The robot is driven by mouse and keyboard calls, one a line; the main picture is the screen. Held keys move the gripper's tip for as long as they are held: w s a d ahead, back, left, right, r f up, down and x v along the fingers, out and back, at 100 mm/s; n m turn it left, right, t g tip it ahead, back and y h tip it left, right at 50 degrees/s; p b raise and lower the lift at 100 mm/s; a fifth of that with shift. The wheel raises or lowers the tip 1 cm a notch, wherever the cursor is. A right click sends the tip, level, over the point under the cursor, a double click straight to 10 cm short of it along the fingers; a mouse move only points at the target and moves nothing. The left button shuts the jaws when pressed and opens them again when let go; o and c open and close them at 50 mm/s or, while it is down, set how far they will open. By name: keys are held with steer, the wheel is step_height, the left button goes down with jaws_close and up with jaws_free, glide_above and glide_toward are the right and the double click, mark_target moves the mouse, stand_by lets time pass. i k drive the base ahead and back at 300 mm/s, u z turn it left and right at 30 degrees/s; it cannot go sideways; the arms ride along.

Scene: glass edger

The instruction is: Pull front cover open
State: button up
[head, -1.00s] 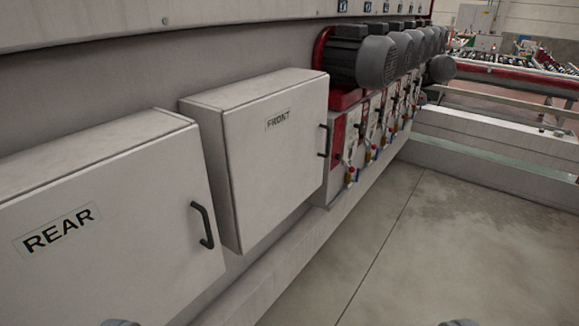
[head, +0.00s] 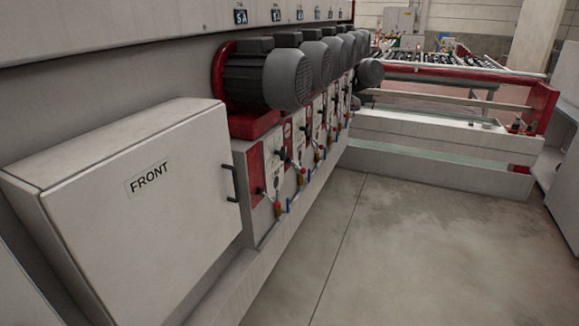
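The front cover (head: 150,225) is a pale grey box door with a "FRONT" label (head: 149,178), at the left of the head view. It looks shut. Its dark handle (head: 233,184) is a vertical bar on the door's right edge. My gripper does not show in the view, so its opening and its distance from the handle cannot be seen.
Several grey motors (head: 268,78) on red mounts stick out just right of the cover, above small valves (head: 278,208). The concrete floor (head: 395,255) at right is clear. A low pale barrier (head: 430,145) crosses the back. A grey cabinet (head: 562,190) stands at the right edge.

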mark_target(143, 224)
steer(key=z, duration=0.15)
steer(key=i, duration=1)
steer(key=u, duration=0.2)
